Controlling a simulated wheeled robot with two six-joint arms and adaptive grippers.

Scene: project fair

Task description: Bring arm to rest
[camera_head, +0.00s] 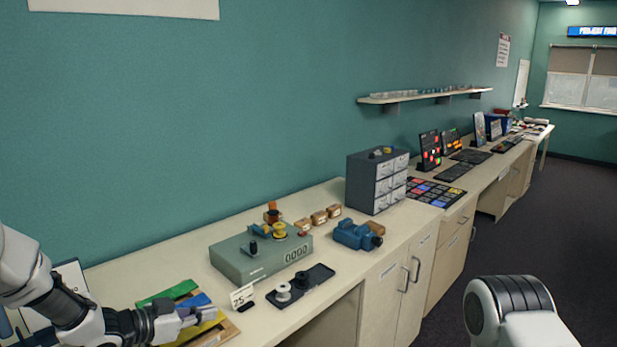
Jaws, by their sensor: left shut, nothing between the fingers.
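My left arm comes in from the left edge, low in the head view. My left gripper (203,309) is shut and empty. It is over the coloured strips (190,298) in green, blue and yellow, near the left end of the counter. I cannot tell whether it touches them. My right arm (507,305) shows only as a white and dark rounded link at the bottom right. Its gripper is out of view.
On the counter (330,199) stand a grey-green device (262,257), a black tray with spools (300,285), a small card (242,296), a blue vise (355,235) and a drawer cabinet (377,180). A shelf (425,95) hangs above. Floor (562,215) at the right is clear.

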